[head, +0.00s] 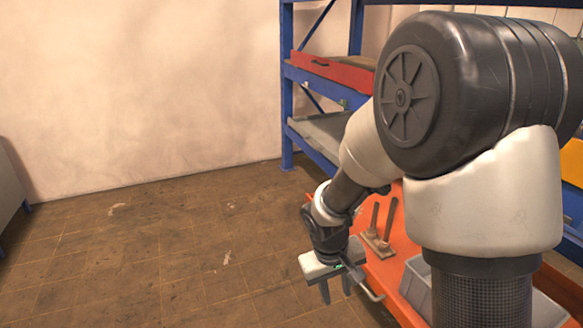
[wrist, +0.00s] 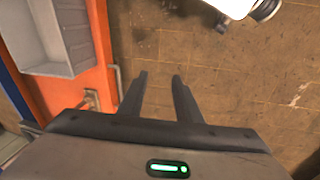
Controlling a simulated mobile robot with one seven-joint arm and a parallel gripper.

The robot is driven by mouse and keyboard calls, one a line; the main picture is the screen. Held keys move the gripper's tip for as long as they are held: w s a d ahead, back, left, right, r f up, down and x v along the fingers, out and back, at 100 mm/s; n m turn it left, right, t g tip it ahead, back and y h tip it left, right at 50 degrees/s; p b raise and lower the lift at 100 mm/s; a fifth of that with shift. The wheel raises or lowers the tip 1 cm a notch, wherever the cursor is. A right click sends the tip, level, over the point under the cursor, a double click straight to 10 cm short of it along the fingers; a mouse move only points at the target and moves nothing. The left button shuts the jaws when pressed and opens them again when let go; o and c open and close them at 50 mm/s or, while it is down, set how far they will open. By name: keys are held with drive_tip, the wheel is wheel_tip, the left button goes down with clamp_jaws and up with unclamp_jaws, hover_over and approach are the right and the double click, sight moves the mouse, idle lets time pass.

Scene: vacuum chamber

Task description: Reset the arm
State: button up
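My gripper (wrist: 157,82) shows in the wrist view with two dark fingers apart and nothing between them. It points down over the brown tiled floor (wrist: 205,70), just beside the edge of an orange surface. In the head view my gripper (head: 336,290) hangs at lower centre, in front of the orange cart (head: 375,270). My arm reaches from the right side of the head view down to it and hides part of the cart and shelving.
A grey bin (head: 415,285) sits on the orange cart, and a wooden piece with two upright handles (head: 377,235) stands near it. A metal handle (head: 373,294) juts from the cart's edge. Blue shelving (head: 287,115) holds a red tray (head: 335,68). The floor at left is clear.

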drive_tip(key=s+d+r+m+t+p, duration=0.1)
drive_tip(key=s+d+r+p, duration=0.2)
drive_tip(key=r, duration=0.8)
drive_tip(key=s+r+m+t+p, duration=0.15)
drive_tip(key=r+p, duration=0.35)
drive_tip(key=r, duration=0.7)
drive_tip(key=s+r+m+t+y+p, duration=0.1)
drive_tip(key=s+r+p, duration=0.6)
drive_tip(key=s+r, duration=0.4)
wheel_tip(320, 180, up, 5)
drive_tip(key=shift+s+d+r+y, duration=0.1)
drive_tip(key=shift+s+d+y, duration=0.2)
drive_tip(key=shift+d+y, duration=0.1)
drive_tip(key=shift+t, duration=0.25)
